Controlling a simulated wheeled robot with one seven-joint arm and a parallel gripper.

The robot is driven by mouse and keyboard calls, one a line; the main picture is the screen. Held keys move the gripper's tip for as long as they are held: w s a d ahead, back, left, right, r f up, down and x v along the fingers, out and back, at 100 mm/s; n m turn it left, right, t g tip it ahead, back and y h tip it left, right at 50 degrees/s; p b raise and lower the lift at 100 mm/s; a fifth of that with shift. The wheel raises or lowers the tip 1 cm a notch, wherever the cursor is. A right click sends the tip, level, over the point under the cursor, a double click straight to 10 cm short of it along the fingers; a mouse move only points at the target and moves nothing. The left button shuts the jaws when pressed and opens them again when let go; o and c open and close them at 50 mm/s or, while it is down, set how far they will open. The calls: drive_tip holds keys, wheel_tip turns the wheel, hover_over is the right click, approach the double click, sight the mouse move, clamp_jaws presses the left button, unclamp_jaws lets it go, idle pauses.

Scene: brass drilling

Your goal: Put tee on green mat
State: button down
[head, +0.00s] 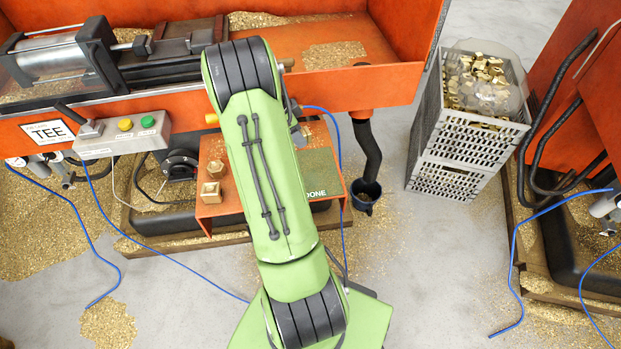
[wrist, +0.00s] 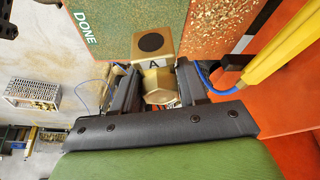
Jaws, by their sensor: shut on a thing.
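My gripper (wrist: 158,84) is shut on a brass tee (wrist: 152,44) in the wrist view. The tee has a dark round hole in one end, a face marked "A" and a hexagonal part between the fingers. The green mat (wrist: 95,18), marked DONE, lies beyond the tee at upper left; whether the tee touches it I cannot tell. In the head view the green mat (head: 318,168) lies on the right of an orange shelf, partly hidden by my arm. My gripper and the held tee are hidden behind my arm there.
Two brass pieces (head: 216,169) (head: 210,192) stand on the left of the orange shelf (head: 233,205). The orange machine with a vise (head: 180,47) and a button box (head: 123,136) rises behind. A grey crate (head: 455,140) of brass parts stands at right. Blue hoses cross the floor.

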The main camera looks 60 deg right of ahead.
sight(309, 133)
drive_tip(key=s, duration=0.1)
drive_tip(key=s+d+m, duration=0.1)
drive_tip(key=s+m, duration=0.1)
drive_tip(key=shift+d+r+g+y+b, duration=0.25)
drive_tip(key=shift+g+y+b, duration=0.05)
drive_tip(key=shift+g, duration=0.1)
drive_tip(key=shift+m, duration=0.3)
wheel_tip(309, 133, down, 10)
drive_tip(key=shift+b, duration=1)
drive_tip(key=c, duration=0.6)
unclamp_jaws()
